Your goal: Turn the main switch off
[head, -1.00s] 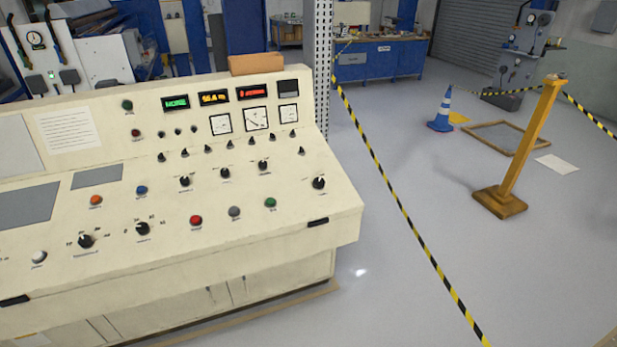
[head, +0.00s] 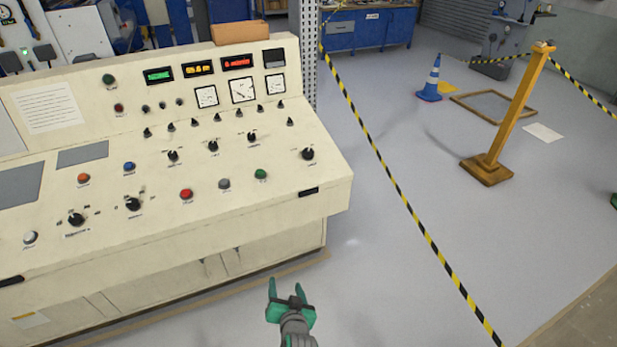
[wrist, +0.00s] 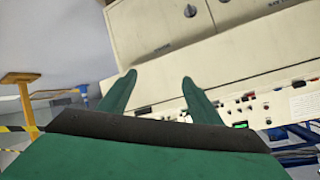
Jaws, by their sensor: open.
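A cream control console (head: 270,185) fills the left of the head view. Its sloped panel carries several black rotary switches, including a larger one at the right end (head: 307,154) and two near the front left (head: 133,204) (head: 76,219). Labels are too small to read, so I cannot tell which is the main switch. My green gripper (head: 285,287) is open and empty, low in front of the console's right end, apart from it. In the wrist view, its two fingers (wrist: 158,78) are spread before the console (wrist: 150,20), which appears upside down.
Green, amber and red displays (head: 237,62) are lit above white dial meters. Coloured push buttons, such as a red one (head: 186,194), sit among the switches. A yellow-black tape (head: 400,195) and yellow post (head: 513,115) stand right. Floor between console and tape is clear.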

